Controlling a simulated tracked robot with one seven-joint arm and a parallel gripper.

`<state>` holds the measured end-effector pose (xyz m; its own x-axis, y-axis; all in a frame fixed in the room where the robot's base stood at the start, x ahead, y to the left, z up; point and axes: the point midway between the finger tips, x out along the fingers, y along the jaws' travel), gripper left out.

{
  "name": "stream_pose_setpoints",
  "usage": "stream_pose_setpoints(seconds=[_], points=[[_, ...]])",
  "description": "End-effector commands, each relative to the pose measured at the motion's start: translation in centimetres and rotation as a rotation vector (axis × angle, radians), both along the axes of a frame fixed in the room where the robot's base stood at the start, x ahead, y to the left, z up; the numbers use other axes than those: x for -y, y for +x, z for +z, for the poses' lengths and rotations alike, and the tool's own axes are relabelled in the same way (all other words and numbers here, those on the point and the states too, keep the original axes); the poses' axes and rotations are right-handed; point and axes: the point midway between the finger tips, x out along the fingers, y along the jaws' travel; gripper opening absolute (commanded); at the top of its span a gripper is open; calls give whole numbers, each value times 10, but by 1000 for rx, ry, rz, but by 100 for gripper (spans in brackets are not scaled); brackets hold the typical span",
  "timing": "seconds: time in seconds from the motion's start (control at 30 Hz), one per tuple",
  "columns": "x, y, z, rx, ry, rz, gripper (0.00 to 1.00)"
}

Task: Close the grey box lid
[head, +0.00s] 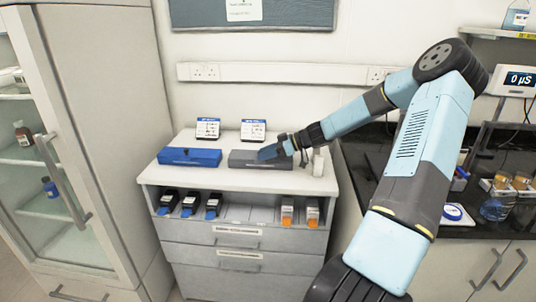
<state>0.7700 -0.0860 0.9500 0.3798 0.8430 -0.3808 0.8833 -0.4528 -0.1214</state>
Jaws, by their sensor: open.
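The grey box (243,160) lies on the white top of a cabinet, right of the middle. Its front is a long dark grey face. My gripper (267,153) is at its right end, over or against the top, and hides that part of the box. I cannot tell from this view whether it touches the box or how the lid stands. The gripper is open, with nothing seen between its fingers.
A blue box (190,157) lies left of the grey one. Two small cards (207,128) stand behind the boxes. A small white object (318,162) stands right of my gripper. Several dark and orange-marked items (287,213) sit on the shelf below. A fridge (80,120) stands left.

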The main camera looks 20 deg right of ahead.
Motion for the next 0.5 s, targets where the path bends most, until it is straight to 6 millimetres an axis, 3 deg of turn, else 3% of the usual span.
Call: stream_pose_setpoints(seconds=[0.5], points=[[1,0,6,2,-1,-2,47]])
